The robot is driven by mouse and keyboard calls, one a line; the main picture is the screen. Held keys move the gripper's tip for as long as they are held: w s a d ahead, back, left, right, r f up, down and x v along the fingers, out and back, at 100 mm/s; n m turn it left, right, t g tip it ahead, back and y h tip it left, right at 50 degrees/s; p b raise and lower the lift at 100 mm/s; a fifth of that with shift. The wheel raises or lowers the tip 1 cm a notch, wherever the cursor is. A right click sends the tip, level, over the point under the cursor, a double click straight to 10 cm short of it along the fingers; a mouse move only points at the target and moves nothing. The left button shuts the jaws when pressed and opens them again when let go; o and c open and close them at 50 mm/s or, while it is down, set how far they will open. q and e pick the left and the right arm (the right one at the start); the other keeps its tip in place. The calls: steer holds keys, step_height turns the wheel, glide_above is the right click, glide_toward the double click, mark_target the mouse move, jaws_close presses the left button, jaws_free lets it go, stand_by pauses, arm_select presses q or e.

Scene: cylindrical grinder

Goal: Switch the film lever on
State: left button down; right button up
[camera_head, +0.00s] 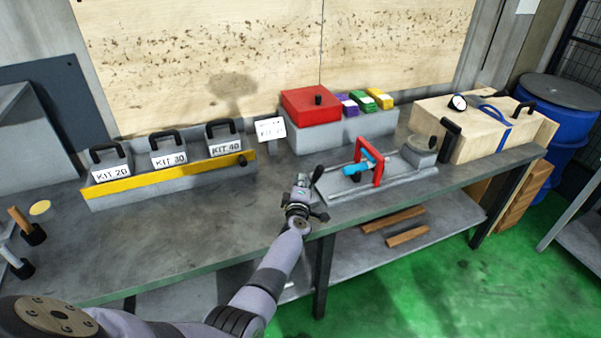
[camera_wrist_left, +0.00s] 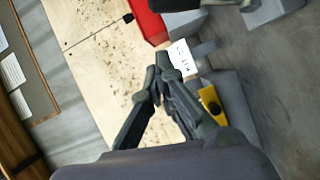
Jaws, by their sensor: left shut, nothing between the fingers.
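The grinder's long grey base (camera_head: 400,175) lies on the right half of the bench, with a red frame (camera_head: 378,168) and a blue part (camera_head: 358,168) on it. My right gripper is not in view.
A grey rack with a yellow front strip (camera_head: 170,183) holds several kit boxes at left. A red box (camera_head: 310,105) stands behind the grinder, a wooden crate (camera_head: 480,130) at right.

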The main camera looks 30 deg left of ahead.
arm_select(q)
steer(key=d+p+v, duration=0.1)
steer(key=p+v, duration=0.3)
steer(key=v, duration=0.2)
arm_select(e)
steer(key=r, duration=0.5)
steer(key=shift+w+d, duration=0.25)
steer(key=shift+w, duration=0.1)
arm_select(q)
steer(key=shift+d, duration=0.1)
